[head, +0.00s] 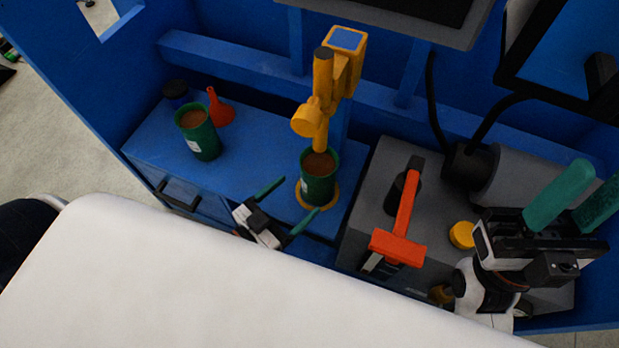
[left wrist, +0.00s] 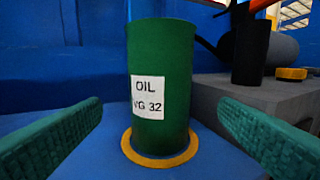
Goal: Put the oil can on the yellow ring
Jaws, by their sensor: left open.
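The green oil can (head: 318,187), labelled "OIL VG 32", stands upright in the head view with its base within the outline of the yellow ring (head: 335,200). In the left wrist view the can (left wrist: 161,65) is in the centre, and the ring (left wrist: 160,162) shows around its foot. My left gripper (head: 286,205) is open and empty, in front of the can, with its fingers apart on either side and not touching it. My right gripper (head: 598,178) is at the far right, open and empty, away from the can.
A second green can (head: 203,142), a red funnel (head: 221,112) and a dark jar (head: 175,92) stand on the left of the blue bench. A yellow tap-like fitting (head: 322,100) hangs above the oil can. An orange-handled tool (head: 399,246) and yellow cap (head: 462,235) are on the grey block.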

